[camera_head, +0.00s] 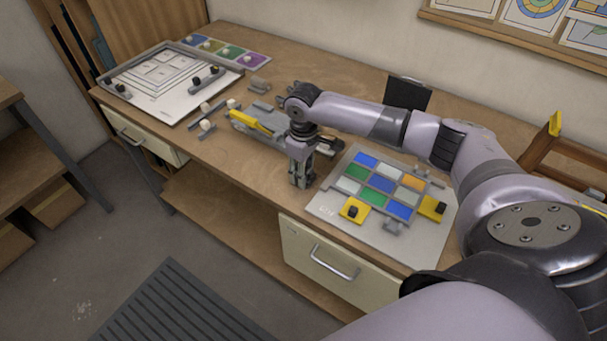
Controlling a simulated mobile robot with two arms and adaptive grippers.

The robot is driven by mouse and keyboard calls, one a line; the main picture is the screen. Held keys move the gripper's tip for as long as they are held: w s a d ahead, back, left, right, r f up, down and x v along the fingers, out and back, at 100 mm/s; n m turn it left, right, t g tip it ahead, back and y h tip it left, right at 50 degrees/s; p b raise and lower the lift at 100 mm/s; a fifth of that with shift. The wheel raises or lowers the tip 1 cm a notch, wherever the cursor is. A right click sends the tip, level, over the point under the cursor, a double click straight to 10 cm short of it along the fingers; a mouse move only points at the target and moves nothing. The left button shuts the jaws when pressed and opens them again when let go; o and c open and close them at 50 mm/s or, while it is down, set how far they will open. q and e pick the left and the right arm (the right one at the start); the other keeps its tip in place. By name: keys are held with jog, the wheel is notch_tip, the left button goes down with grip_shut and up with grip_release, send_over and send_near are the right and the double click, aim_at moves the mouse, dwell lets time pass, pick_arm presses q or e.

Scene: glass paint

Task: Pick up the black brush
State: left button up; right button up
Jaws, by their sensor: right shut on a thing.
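My right gripper (301,181) points down over the front middle of the workbench, just left of the coloured glass panel. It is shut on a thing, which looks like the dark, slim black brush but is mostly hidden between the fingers. I cannot make out its ends or whether it touches the bench. My left gripper is not in view.
The glass panel (326,208) with coloured panes and yellow blocks lies right of the gripper. A yellow-handled tool (250,123) and small grey parts lie to the left. A white framed board (150,102) is at the far left. The bench's front edge is close.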

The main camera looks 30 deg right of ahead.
jog(key=c, duration=0.6)
jog(key=shift+o, duration=0.2)
jog(key=shift+r, duration=0.15)
notch_tip(320, 180, up, 20)
jog(key=b, duration=0.2)
